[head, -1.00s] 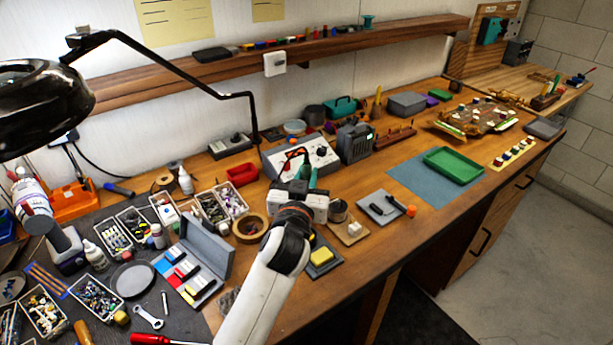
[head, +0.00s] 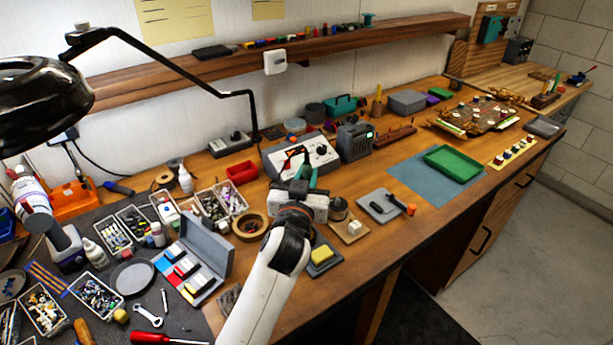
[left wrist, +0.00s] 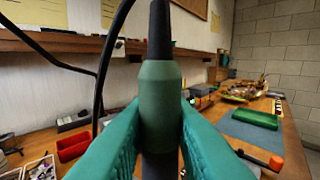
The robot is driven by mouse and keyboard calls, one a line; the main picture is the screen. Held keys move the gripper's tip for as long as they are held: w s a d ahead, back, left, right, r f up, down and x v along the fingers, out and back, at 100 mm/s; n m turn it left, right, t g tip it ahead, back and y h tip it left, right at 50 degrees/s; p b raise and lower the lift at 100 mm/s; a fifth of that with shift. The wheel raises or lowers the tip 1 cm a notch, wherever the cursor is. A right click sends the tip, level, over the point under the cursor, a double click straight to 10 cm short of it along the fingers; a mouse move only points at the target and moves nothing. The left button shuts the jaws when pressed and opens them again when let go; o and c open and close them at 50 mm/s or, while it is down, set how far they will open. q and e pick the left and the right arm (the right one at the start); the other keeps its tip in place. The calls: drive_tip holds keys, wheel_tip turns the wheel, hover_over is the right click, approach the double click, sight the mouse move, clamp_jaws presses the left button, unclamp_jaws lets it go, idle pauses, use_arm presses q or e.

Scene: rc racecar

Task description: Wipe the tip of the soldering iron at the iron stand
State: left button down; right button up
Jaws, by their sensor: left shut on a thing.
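My left gripper (head: 306,178) is above the bench, in front of the grey control box (head: 325,158). In the left wrist view its teal fingers (left wrist: 160,135) are shut on the soldering iron (left wrist: 160,100), around its green grip. The iron stands upright in that view, with a black part above and a dark part below. Its tip cannot be made out. In the head view the wrist mostly hides the iron. To the right of the wrist a round dark holder (head: 338,208) sits by a wooden block (head: 350,230). A yellow sponge (head: 322,254) lies on a dark tray (head: 325,266). My right gripper is out of view.
A tape roll (head: 240,226) and an open grey case (head: 208,248) lie left of my wrist. A grey pad (head: 372,210) with black tools lies to the right. A black lamp arm (head: 190,75) crosses behind. The blue mat (head: 410,178) has bare room.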

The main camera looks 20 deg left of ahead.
sight(306, 160)
use_arm(q)
drive_tip(key=shift+f+b, duration=0.45)
drive_tip(key=shift+f, duration=0.25)
idle(2.5)
wheel_tip(306, 160, up, 6)
drive_tip(key=p, duration=0.5)
drive_tip(key=shift+r+p, duration=0.1)
drive_tip(key=shift+p, duration=0.3)
